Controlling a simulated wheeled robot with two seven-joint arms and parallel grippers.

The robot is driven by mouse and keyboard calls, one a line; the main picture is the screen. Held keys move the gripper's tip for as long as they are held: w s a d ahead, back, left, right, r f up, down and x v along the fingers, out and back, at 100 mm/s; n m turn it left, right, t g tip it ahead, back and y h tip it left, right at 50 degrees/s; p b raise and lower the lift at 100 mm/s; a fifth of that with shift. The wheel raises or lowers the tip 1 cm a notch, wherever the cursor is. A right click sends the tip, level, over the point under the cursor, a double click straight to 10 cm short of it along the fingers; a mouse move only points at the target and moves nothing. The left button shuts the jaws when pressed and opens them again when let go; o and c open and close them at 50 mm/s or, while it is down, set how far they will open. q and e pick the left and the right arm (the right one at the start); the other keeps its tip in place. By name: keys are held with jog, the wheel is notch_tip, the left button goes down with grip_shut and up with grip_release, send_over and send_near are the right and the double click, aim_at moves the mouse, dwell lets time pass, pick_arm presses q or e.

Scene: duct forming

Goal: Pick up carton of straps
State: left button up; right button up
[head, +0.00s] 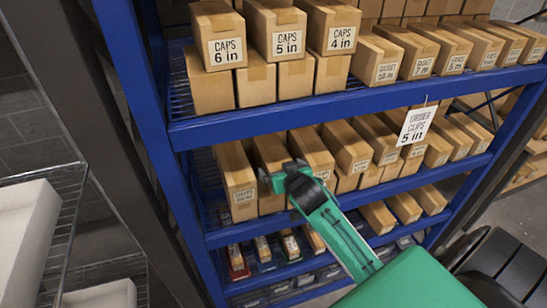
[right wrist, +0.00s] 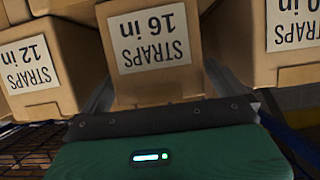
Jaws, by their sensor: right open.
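Cardboard cartons labelled STRAPS stand in a row on the middle shelf. In the right wrist view, with lettering upside down, the STRAPS 16 in carton (right wrist: 150,50) is in the centre, between the STRAPS 12 in carton (right wrist: 40,70) and another carton (right wrist: 282,35) whose label is cut off. My right gripper (head: 285,178) is open in front of the second carton from the left (head: 270,152) in the head view, hiding its label. In the wrist view its grey fingers (right wrist: 160,97) reach along both sides of the 16 in carton. My left gripper is not in view.
A hanging sign (head: 417,122) reads ORDER CLIPS 5 in. Neighbouring cartons stand close on both sides. A wire rack with white boxes (head: 25,240) is at left.

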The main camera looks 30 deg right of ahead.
jog(key=shift+w+d+f, duration=0.1)
jog(key=shift+w+f, duration=0.2)
jog(key=shift+w, duration=0.35)
jog(key=c, duration=1)
jog(key=shift+c, duration=1.3)
jog(key=shift+r, duration=0.1)
